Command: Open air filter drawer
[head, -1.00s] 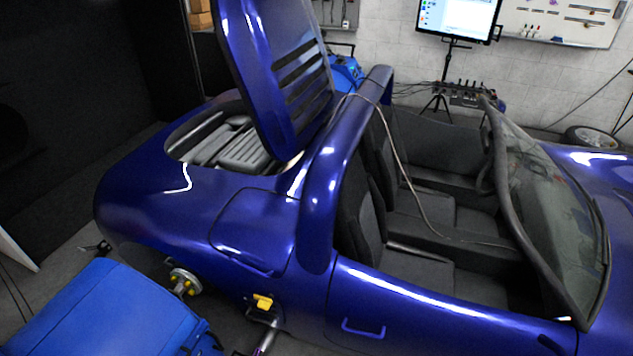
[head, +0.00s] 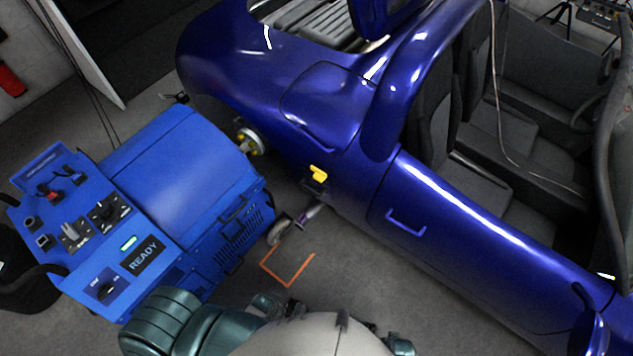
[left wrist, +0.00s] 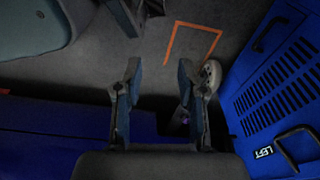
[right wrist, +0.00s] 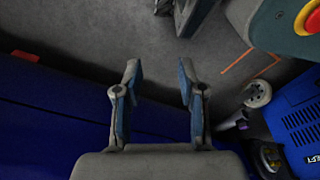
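The blue dynamometer unit (head: 165,160) stands at the left in the head view, with a lit READY panel on top. Its side facing the car has a dark slotted vent (head: 252,232) and dark bar handles (head: 234,232). I cannot tell which part is the filter drawer; it looks closed, with no gap visible. In the left wrist view the slotted side (left wrist: 285,85) is at the right, with a handle (left wrist: 297,150) beside a LEFT label. My left gripper (left wrist: 160,68) is open and empty, apart from that side. My right gripper (right wrist: 159,70) is open and empty, farther from it.
The blue car (head: 330,110) fills the upper right. A wheel hub (head: 250,141) sits between car and unit. An orange floor marking (head: 288,268) and a caster (head: 280,232) lie beside the unit.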

